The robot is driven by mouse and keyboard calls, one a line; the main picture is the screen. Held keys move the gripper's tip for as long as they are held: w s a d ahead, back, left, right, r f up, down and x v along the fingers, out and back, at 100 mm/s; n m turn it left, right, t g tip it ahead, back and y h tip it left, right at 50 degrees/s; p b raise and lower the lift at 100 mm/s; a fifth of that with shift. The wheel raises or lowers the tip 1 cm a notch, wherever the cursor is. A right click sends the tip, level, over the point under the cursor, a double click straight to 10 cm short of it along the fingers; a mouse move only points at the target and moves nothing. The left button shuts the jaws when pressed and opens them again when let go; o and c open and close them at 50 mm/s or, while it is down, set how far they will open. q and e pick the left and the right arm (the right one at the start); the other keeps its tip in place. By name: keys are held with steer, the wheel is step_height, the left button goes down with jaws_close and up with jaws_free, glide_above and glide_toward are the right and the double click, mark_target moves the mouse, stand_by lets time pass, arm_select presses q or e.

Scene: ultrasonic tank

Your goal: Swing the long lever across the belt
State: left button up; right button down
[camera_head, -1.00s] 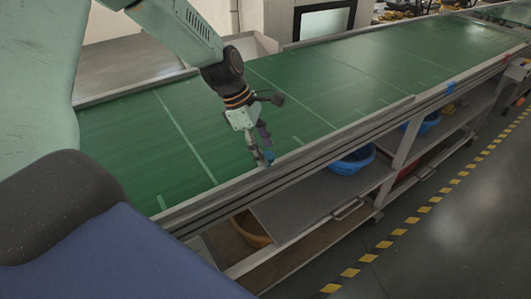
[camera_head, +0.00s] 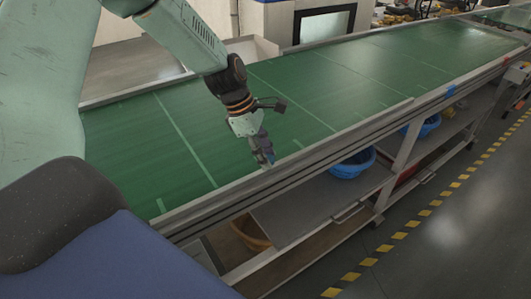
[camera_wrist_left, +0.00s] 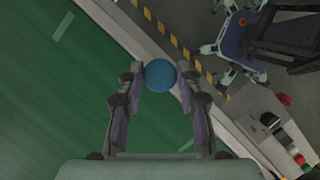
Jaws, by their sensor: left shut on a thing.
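My left gripper (camera_head: 267,160) reaches down over the near edge of the green belt (camera_head: 340,90). In the left wrist view its two fingers (camera_wrist_left: 160,80) stand on either side of a round blue knob (camera_wrist_left: 159,74) and are shut on it. The knob sits at the belt's metal side rail. In the head view the fingers largely hide the knob. The lever's shaft below the knob cannot be made out in either view. My right gripper is in neither view.
The side rail (camera_head: 350,128) runs along the near belt edge. Blue baskets (camera_head: 352,165) and a brown bin (camera_head: 250,232) stand on the shelf below. A control box with buttons (camera_wrist_left: 268,115) is beside the rail. The belt surface is clear.

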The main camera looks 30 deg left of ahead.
arm_select(q)
jaws_close()
